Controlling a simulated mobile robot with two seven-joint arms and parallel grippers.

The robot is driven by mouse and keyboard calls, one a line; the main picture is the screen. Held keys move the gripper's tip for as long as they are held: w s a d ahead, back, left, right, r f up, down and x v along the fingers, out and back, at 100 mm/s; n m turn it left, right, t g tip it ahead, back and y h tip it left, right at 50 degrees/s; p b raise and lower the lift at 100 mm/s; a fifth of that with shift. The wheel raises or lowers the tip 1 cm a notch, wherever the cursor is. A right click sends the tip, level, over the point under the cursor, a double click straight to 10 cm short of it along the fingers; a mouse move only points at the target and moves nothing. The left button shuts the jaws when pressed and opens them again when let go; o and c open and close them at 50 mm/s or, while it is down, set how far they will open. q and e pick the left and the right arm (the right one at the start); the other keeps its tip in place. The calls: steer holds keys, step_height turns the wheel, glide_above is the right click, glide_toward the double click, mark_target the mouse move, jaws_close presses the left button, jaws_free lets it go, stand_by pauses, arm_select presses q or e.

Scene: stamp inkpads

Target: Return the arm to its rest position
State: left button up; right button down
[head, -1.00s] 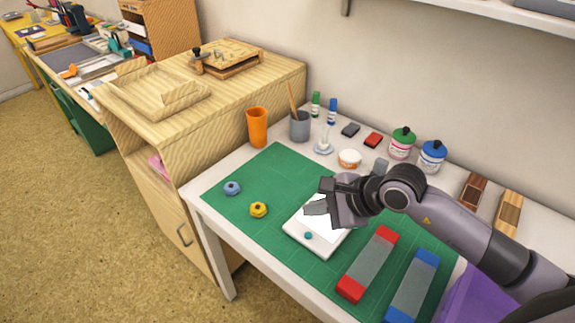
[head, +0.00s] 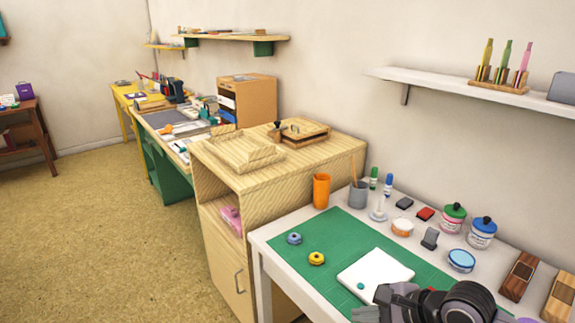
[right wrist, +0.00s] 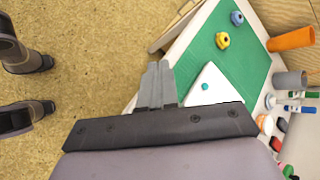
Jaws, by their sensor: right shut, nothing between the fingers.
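My right gripper (head: 372,313) is at the bottom edge of the head view, low in front of the white block (head: 378,268) on the green mat (head: 325,242). In the right wrist view its two grey fingers (right wrist: 157,86) are together with nothing between them, over the floor beside the table's edge. The white block has a small teal dot near one corner, and it also shows in the right wrist view (right wrist: 213,88). My right arm covers the near right part of the mat. My left gripper is not in view.
An orange cup (head: 321,191), a grey cup (head: 358,195), a dark stamp (head: 430,239), a blue round tin (head: 461,260) and jars stand behind. A wooden cabinet (head: 225,255) adjoins the table.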

steer(key=s+a+r+m+t+y, duration=0.1)
steer(key=s+a+r+m+y, duration=0.2)
steer(key=m, duration=0.4)
steer(key=s+a+r+m+t+y, duration=0.2)
steer(key=a+m+y, duration=0.3)
steer(key=m, duration=0.2)
steer(key=s+d+f+m+t+h, duration=0.1)
steer(key=d+f+m+t+h, duration=0.35)
steer(key=m, duration=0.95)
steer(key=s+d+f+m+t+h, duration=0.1)
steer(key=d+f+m+t+h, duration=0.35)
steer(key=m, duration=0.85)
steer(key=s+d+f+m+g+h, duration=0.3)
steer(key=s+d+f+m+g, duration=0.2)
steer(key=s+f+m+g, duration=0.2)
step_height(320, 180, down, 5)
steer(key=s+m, duration=0.2)
steer(key=m, duration=0.2)
steer(key=shift+s+m+g+h, duration=0.3)
steer(key=shift+h, duration=0.1)
